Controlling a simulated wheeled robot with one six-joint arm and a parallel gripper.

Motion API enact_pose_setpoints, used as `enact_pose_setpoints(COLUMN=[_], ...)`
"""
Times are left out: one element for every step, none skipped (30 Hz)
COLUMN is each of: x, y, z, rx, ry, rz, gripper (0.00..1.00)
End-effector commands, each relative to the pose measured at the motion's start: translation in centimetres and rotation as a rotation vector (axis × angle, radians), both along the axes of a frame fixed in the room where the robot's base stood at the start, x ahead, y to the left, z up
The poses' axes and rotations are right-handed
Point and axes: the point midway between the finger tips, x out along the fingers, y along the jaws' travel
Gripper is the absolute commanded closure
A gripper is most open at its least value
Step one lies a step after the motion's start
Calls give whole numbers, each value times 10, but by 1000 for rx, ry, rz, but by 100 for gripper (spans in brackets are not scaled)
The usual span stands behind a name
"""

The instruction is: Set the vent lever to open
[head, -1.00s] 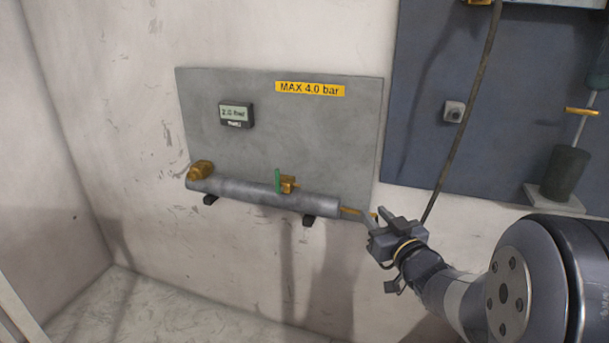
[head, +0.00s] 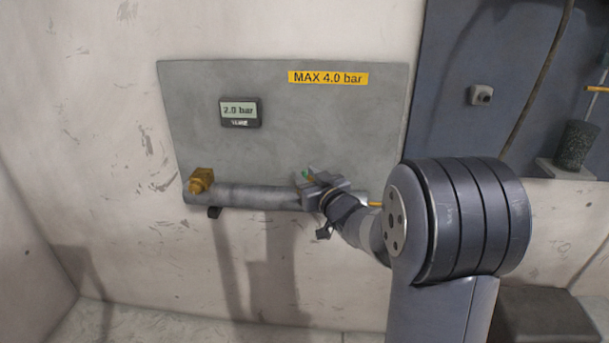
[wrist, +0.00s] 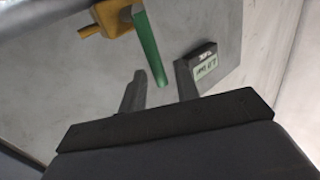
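The green vent lever (wrist: 149,48) sits on a brass valve body (wrist: 112,18) at the top of the wrist view. In that view my gripper (wrist: 160,68) is open, with one finger on each side of the lever's free end. I cannot tell whether either finger touches it. In the head view my gripper (head: 304,181) is at the valve on the grey pipe (head: 250,196), hiding most of the valve.
A grey panel (head: 200,115) behind the pipe carries a gauge (head: 240,112) reading 2.0 bar and a yellow "MAX 4.0 bar" label (head: 328,78). A brass fitting (head: 201,180) is on the pipe's left end. A dark blue panel (head: 460,50) hangs at right.

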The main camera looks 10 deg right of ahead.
Motion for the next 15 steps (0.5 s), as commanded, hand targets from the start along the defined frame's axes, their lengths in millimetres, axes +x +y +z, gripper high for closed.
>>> enact_pose_setpoints(x=[5, 7, 9, 11, 12, 13, 13, 13, 13, 13, 13, 13, 13, 13, 13], y=[2, 3, 3, 4, 4, 4, 4, 4, 4, 4, 4, 4, 4, 4, 4], z=[-1, -1, 0, 0, 0, 0, 0, 0, 0, 0, 0, 0, 0, 0, 0], rx=[0, 0, 1, 1, 1, 1, 1, 1, 1, 1, 1, 1, 1, 1, 1], ry=[1, 1, 1, 1, 0, 0, 0, 0, 0, 0, 0, 0, 0, 0, 0], rz=[1, 1, 1, 1, 1, 0, 0, 0, 0, 0, 0, 0, 0, 0, 0], gripper=[70, 70, 70, 70, 70, 70, 70, 70, 70, 70, 70, 70, 70, 70, 73])
